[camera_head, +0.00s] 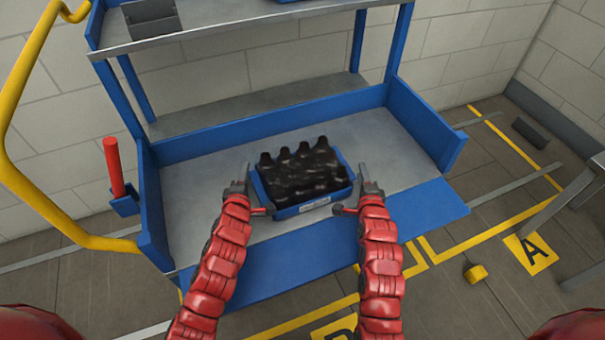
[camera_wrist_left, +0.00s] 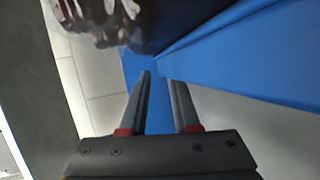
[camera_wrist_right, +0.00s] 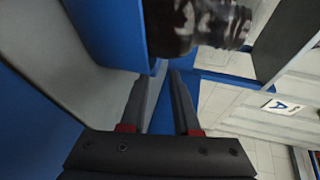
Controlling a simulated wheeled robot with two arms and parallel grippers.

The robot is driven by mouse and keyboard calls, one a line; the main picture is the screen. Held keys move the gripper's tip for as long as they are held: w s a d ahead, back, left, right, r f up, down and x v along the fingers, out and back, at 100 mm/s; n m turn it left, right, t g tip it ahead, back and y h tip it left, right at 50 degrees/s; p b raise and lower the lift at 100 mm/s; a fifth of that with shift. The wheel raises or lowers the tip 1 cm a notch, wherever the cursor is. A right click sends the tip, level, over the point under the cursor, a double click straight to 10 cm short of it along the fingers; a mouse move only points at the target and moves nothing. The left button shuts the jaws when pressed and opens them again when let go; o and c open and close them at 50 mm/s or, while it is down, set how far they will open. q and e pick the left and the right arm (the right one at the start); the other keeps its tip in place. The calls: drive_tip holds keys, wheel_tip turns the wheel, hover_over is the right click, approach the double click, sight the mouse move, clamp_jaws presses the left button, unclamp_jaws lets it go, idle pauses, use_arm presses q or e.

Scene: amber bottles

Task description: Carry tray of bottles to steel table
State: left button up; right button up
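A blue tray (camera_head: 288,212) of dark amber bottles (camera_head: 300,172) sits on the grey lower deck of a blue cart. A pale label is on its front wall. My left gripper (camera_head: 240,182) is at the tray's left side, and my right gripper (camera_head: 370,184) is at its right side. In the left wrist view my fingers (camera_wrist_left: 160,78) are apart, with the blue tray wall (camera_wrist_left: 215,45) just past the tips. In the right wrist view my fingers (camera_wrist_right: 157,78) are also apart, close to the tray wall (camera_wrist_right: 115,35). Contact is unclear.
The blue cart (camera_head: 265,145) has a raised side panel at each end and an upper shelf (camera_head: 230,25) above the tray's far side. A yellow rail (camera_head: 60,215) curves at left. Metal legs (camera_head: 570,195) show at the right edge. A yellow object (camera_head: 475,273) lies on the floor.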

use_arm(q)
drive_tip(key=shift+d, duration=0.55)
use_arm(e)
drive_tip(key=shift+a, duration=0.65)
use_arm(q)
drive_tip(key=shift+r, duration=0.1)
use_arm(e)
drive_tip(key=shift+r, duration=0.1)
